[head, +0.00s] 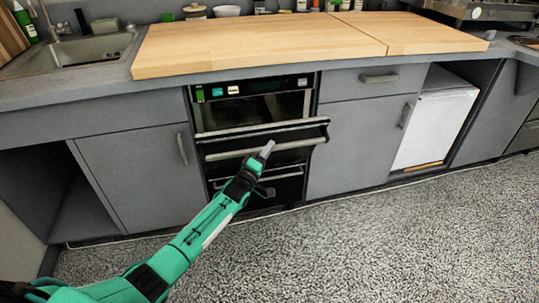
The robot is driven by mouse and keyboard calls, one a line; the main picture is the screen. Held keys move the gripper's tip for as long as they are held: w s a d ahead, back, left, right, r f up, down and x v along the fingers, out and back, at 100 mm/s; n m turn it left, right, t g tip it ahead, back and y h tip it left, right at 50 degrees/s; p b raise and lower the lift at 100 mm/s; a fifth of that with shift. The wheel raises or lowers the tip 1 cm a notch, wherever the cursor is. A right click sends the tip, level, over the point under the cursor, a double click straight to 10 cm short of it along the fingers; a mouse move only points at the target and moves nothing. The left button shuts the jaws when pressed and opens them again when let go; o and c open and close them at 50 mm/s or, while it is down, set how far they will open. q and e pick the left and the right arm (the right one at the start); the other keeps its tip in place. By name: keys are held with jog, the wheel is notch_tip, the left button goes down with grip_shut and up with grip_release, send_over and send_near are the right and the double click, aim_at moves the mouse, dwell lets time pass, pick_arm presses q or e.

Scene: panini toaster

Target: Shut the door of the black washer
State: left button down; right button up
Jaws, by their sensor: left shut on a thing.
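The black washer (251,107) is built in under the counter, with a panel of small coloured labels along its top. Its door (300,133) stands partly open, tilted outward at the top edge, with a pale handle bar (225,155) across its front. My left gripper (267,149) reaches up from the lower left and is shut on the door's handle bar near its middle. The fingers hide that part of the bar. My right gripper is not in view.
Grey cabinets (140,172) flank the washer, the right one (358,145) with a vertical handle. A wooden worktop (250,45) lies above and a sink (75,52) is at the left. The speckled floor (350,240) in front is clear.

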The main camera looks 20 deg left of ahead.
aim_at(263, 137)
pick_arm(q)
jog(key=shift+n+g+y, duration=0.5)
jog(key=shift+n, duration=0.3)
jog(key=w+a+r, duration=0.1)
jog(key=w+r+p, duration=0.1)
jog(key=w+a+r, duration=0.1)
jog(key=w, duration=0.1)
jog(key=shift+a, duration=0.35)
jog(key=shift+n+g+y, duration=0.3)
jog(key=shift+n+g, duration=0.4)
jog(key=shift+n, duration=0.2)
jog(key=w+a, duration=0.1)
jog(key=w+a+r, duration=0.1)
jog(key=w, duration=0.1)
jog(key=w+a, duration=0.1)
jog(key=shift+w+r, duration=0.2)
jog(key=shift+r, duration=0.2)
jog(key=shift+w+a+r+n+g, duration=0.15)
jog(key=shift+w+a+n+g, duration=0.15)
jog(key=shift+w+a, duration=0.4)
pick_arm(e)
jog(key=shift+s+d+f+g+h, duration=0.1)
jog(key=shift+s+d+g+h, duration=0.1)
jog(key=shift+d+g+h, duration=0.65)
pick_arm(q)
jog(key=shift+w, duration=0.15)
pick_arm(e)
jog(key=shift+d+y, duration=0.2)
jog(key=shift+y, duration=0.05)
